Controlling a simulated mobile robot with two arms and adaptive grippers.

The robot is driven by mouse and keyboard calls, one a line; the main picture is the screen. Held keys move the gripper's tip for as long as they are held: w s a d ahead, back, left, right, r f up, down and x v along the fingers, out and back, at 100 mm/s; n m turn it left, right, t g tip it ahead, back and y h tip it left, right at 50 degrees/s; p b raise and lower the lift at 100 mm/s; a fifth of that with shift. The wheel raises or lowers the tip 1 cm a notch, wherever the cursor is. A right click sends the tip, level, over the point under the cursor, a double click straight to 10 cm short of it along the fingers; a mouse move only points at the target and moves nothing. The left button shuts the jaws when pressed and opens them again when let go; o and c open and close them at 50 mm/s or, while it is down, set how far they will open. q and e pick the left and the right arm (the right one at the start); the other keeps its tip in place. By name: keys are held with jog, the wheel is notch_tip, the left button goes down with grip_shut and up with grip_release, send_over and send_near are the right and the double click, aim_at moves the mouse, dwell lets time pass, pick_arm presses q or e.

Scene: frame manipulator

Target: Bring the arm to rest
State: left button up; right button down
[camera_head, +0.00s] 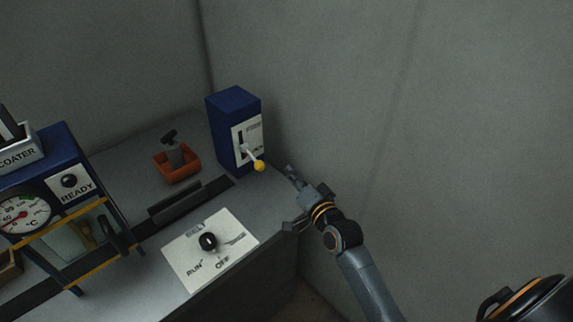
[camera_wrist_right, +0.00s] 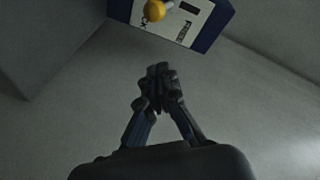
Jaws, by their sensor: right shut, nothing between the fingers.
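My right gripper (camera_head: 291,174) is beside the right edge of the grey bench, just right of the blue lever box (camera_head: 229,112). In the right wrist view my right gripper (camera_wrist_right: 159,72) has its fingertips together with nothing between them. The lever's yellow knob (camera_head: 259,166) is close to the left of the fingers and apart from them. The yellow knob (camera_wrist_right: 154,11) also shows at the top of the right wrist view, on the box's white plate (camera_wrist_right: 183,22). My left gripper does not show.
The bench holds a RUN/OFF dial panel (camera_head: 231,237), an orange tray (camera_head: 190,171) with a grey piece in it, and a dark slotted rail (camera_head: 176,205). A coater machine with a gauge (camera_head: 22,213) stands at the left. Grey walls (camera_head: 310,60) close in behind and right.

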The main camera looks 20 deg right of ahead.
jog(key=s+a+f+n+g+y, duration=0.1)
jog(key=s+a+f+n+g, duration=0.1)
jog(key=s+f+n+g, duration=0.3)
jog(key=s+a+f+n+g, duration=0.2)
jog(key=s+a+f, duration=0.15)
jog(key=s, duration=0.45)
jog(key=s+d+f+n+g+h, duration=0.15)
jog(key=s+g, duration=0.25)
jog(key=s, duration=0.5)
jog(key=s+d+f+n+g+h, duration=0.1)
jog(key=s+f+n+g, duration=0.15)
jog(key=s, duration=0.75)
notch_tip(320, 180, down, 25)
jog(key=s+g, duration=0.1)
jog(key=g, duration=0.1)
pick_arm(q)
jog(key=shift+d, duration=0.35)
pick_arm(e)
jog(key=s+d+f+n, duration=0.1)
jog(key=s+d+f, duration=0.1)
jog(key=s+f, duration=1.4)
jog(key=shift+s+d+f+g, duration=0.15)
jog(key=shift+s+d+g, duration=0.1)
jog(key=shift+s+g, duration=0.2)
